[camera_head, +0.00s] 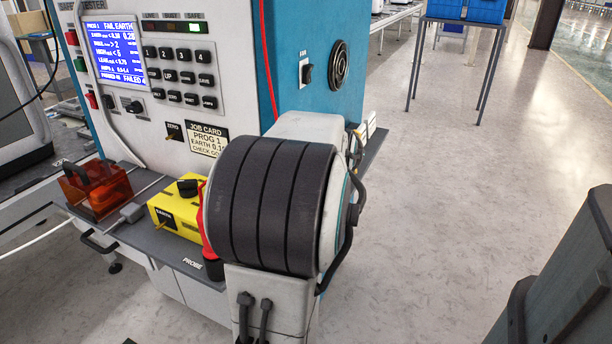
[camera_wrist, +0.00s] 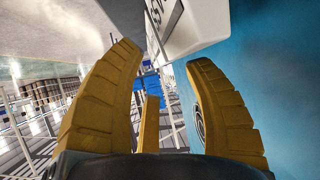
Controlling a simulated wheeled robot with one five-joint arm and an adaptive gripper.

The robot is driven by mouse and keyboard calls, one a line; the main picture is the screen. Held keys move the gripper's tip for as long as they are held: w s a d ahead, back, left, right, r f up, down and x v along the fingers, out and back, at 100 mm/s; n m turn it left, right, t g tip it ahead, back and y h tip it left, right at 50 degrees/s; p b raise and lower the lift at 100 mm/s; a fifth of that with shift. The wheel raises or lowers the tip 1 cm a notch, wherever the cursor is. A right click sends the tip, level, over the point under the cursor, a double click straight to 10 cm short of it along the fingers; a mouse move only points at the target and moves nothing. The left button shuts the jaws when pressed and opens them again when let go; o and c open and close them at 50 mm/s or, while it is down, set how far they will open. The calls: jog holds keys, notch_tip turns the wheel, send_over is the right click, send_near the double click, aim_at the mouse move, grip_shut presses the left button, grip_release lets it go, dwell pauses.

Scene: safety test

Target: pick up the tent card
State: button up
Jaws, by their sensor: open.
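In the wrist view, a white piece with black lettering (camera_wrist: 188,22) lies beyond my fingertips, against the blue side of the tester; it may be the tent card, but only part shows. In the head view, a small white piece (camera_head: 371,124) shows at the right of my arm, mostly hidden behind it. My gripper (camera_wrist: 163,58) is open, its yellow fingers wide apart with nothing between them. The white piece is ahead of the gap, apart from the fingers as far as I can tell.
The tester (camera_head: 150,90) has a lit screen, keys and a job card label (camera_head: 207,140). On its shelf sit a yellow box (camera_head: 177,215), an orange fixture (camera_head: 95,188) and a red probe (camera_head: 206,225). Blue bins (camera_head: 487,10) stand on a table behind.

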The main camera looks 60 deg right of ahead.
jog(key=shift+d+f, duration=0.4)
jog(key=shift+r+b+x, duration=0.15)
jog(key=shift+b+x, duration=0.2)
jog(key=shift+x, duration=1.15)
jog(key=shift+r+b+x, duration=0.15)
jog(key=shift+b+x, duration=0.15)
jog(key=shift+x, duration=1.25)
jog(key=shift+d+f, duration=0.1)
jog(key=shift+d, duration=0.15)
